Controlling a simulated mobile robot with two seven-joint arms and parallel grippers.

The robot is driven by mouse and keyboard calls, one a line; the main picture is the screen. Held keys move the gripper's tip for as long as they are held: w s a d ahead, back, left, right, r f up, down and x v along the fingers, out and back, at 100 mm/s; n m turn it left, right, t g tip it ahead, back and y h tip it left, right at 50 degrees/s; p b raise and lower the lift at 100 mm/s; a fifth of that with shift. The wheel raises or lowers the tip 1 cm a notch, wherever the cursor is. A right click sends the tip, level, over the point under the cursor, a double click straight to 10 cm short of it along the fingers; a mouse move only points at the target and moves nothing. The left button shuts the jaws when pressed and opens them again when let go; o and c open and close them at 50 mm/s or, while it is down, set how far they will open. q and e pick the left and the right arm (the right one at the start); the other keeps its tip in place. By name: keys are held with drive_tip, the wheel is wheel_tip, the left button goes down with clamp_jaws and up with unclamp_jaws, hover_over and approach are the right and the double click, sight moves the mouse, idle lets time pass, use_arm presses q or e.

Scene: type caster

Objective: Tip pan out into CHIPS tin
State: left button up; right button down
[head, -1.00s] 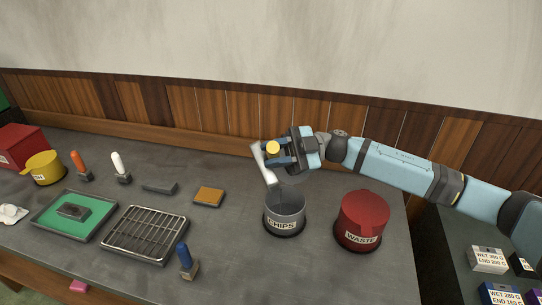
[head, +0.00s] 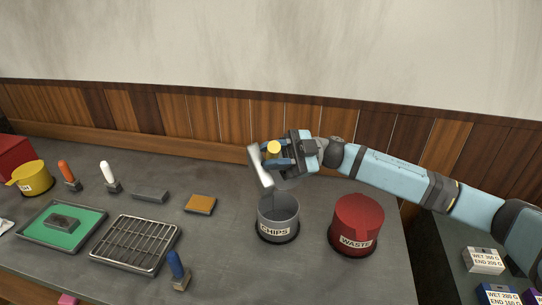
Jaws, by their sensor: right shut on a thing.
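The CHIPS tin (head: 278,222) is a grey open-topped round tin on the bench, right of centre. My right gripper (head: 275,158) is above the tin's back rim, shut on the pan (head: 259,167). The pan is pale grey and steeply tilted, its lower end over the tin's mouth. A yellow round end (head: 273,149), seemingly of the pan's handle, shows between the fingers. I cannot see what is in the pan, and the tin's floor is hidden. My left gripper does not show.
A red WASTE bin (head: 357,222) stands just right of the tin. To the left are a wire rack (head: 135,245), a green tray (head: 65,226), a yellow pot (head: 30,177), a blue-handled tool (head: 177,268) and an orange-brown block (head: 201,203).

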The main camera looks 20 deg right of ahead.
drive_tip(key=shift+d, duration=0.1)
drive_tip(key=shift+d+y+b, duration=0.4)
drive_tip(key=shift+d+b, duration=0.1)
drive_tip(key=shift+b, duration=0.2)
drive_tip(key=shift+d, duration=0.2)
drive_tip(key=shift+r, duration=0.1)
drive_tip(key=shift+s+d+y+b, duration=0.1)
drive_tip(key=shift+d+y+b, duration=0.1)
drive_tip(key=shift+y+b, duration=0.15)
drive_tip(key=shift+d+y+b, duration=0.25)
drive_tip(key=shift+d+b, duration=0.25)
drive_tip(key=shift+d, duration=0.1)
drive_tip(key=shift+d, duration=0.15)
